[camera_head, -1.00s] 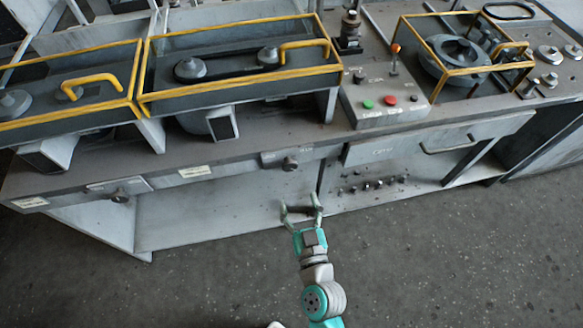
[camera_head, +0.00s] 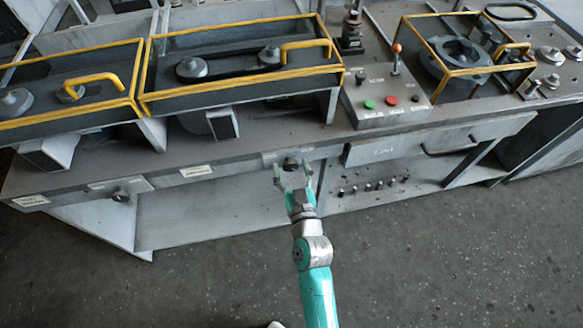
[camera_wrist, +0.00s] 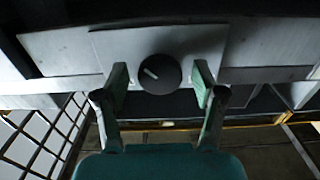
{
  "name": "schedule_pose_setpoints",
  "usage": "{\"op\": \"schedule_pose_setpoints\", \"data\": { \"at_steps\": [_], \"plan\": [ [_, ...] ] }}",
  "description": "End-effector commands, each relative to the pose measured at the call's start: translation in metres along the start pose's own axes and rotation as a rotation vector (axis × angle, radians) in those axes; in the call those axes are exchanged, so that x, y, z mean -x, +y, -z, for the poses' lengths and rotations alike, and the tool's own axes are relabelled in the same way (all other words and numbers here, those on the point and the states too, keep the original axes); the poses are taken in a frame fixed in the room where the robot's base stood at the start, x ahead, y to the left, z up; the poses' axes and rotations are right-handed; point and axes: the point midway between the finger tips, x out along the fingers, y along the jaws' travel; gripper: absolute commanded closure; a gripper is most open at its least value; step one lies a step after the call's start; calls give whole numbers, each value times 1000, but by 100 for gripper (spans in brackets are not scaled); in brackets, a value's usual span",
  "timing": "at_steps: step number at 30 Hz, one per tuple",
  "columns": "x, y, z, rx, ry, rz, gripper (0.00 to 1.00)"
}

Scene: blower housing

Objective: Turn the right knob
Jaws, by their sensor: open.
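The right knob (camera_head: 291,164) is a dark round knob on a pale plate on the bench's front edge. In the wrist view the knob (camera_wrist: 160,73) shows a light pointer line slanting to the upper left. My gripper (camera_head: 294,177) is open, with its fingertips just below and in front of the knob in the head view. In the wrist view my gripper (camera_wrist: 161,90) has one green fingertip on each side of the knob, with a gap on both sides. I cannot tell how far the fingertips are from the plate in depth.
Another knob (camera_head: 120,196) sits on the front edge at the left. A control box (camera_head: 385,100) with green and red buttons stands on the bench above. A drawer handle (camera_head: 450,147) juts out at the right. Open floor (camera_head: 430,260) lies in front.

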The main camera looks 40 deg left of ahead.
Motion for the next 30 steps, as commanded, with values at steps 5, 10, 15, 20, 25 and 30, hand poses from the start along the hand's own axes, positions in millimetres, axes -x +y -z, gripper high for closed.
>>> {"op": "schedule_pose_setpoints", "data": {
  "at_steps": [5, 10, 15, 20, 25, 30],
  "plan": [
    [0, 0, 0, 0, 0, 0, 43],
    [0, 0, 0, 0, 0, 0, 86],
    [0, 0, 0, -4, 0, 0, 91],
    [0, 0, 0, -34, 0, 0, 91],
    [0, 0, 0, -119, 0, 0, 91],
    [0, 0, 0, -245, 0, 0, 91]
  ]
}}
